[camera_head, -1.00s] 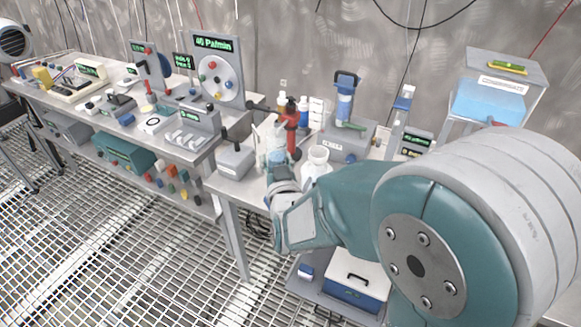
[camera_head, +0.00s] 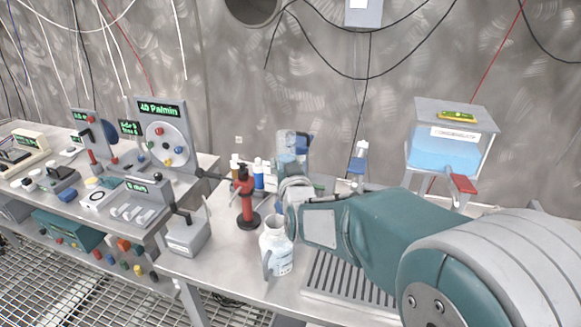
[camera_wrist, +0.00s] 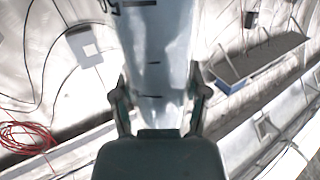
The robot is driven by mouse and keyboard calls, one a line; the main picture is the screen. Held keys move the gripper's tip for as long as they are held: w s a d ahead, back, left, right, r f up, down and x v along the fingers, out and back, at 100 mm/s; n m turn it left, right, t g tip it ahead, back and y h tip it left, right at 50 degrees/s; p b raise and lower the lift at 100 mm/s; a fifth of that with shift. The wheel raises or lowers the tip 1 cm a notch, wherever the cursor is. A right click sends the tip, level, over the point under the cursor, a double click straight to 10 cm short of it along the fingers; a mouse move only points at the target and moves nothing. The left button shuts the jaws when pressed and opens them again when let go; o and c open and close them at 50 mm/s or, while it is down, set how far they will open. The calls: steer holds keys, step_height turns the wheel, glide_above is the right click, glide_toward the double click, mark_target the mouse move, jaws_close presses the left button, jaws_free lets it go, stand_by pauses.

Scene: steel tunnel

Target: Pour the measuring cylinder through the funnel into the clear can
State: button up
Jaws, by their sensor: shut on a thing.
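My gripper (camera_wrist: 160,100) is shut on the clear measuring cylinder (camera_wrist: 155,50), which has dark graduation marks in the wrist view. In the head view my gripper (camera_head: 290,170) is over the bench, and the clear cylinder (camera_head: 286,143) shows above it, overlapping a blue part behind. A pale, translucent can (camera_head: 277,250) with a handle and a label stands upright on the bench, nearer the camera and lower in the picture than my gripper. I cannot make out the funnel clearly. The liquid level in the cylinder cannot be told.
A red stand-like device (camera_head: 246,200) with a black base stands just left of the can. A grey box (camera_head: 188,236) with a lever is further left. A ribbed grey tray (camera_head: 345,278) lies right of the can. A clear tank of blue liquid (camera_head: 445,155) stands at the right.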

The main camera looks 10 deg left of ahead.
steer(key=shift+w+a+f+n, duration=0.1)
steer(key=shift+a+f+n, duration=0.1)
steer(key=shift+f, duration=0.25)
steer(key=shift+a+f+n, duration=0.1)
steer(key=shift+f+n, duration=0.1)
steer(key=shift+f, duration=0.25)
steer(key=shift+w+d+f+n, duration=0.15)
steer(key=shift+d+f+n, duration=0.25)
steer(key=shift+d+f, duration=0.4)
steer(key=shift+f+n, duration=0.5)
steer(key=shift+f, duration=0.55)
steer(key=shift+w+d+f+n, duration=0.15)
steer(key=shift+d+f+n, duration=0.2)
steer(key=shift+f, duration=0.5)
steer(key=shift+w+d+f+n, duration=0.15)
steer(key=shift+f+n, duration=0.3)
steer(key=shift+f, duration=0.45)
steer(key=shift+w+d+f+n, duration=0.1)
steer(key=shift+d+f+n, duration=0.25)
steer(key=shift+f, duration=0.5)
steer(key=shift+a+r, duration=0.1)
steer(key=shift+a, duration=0.05)
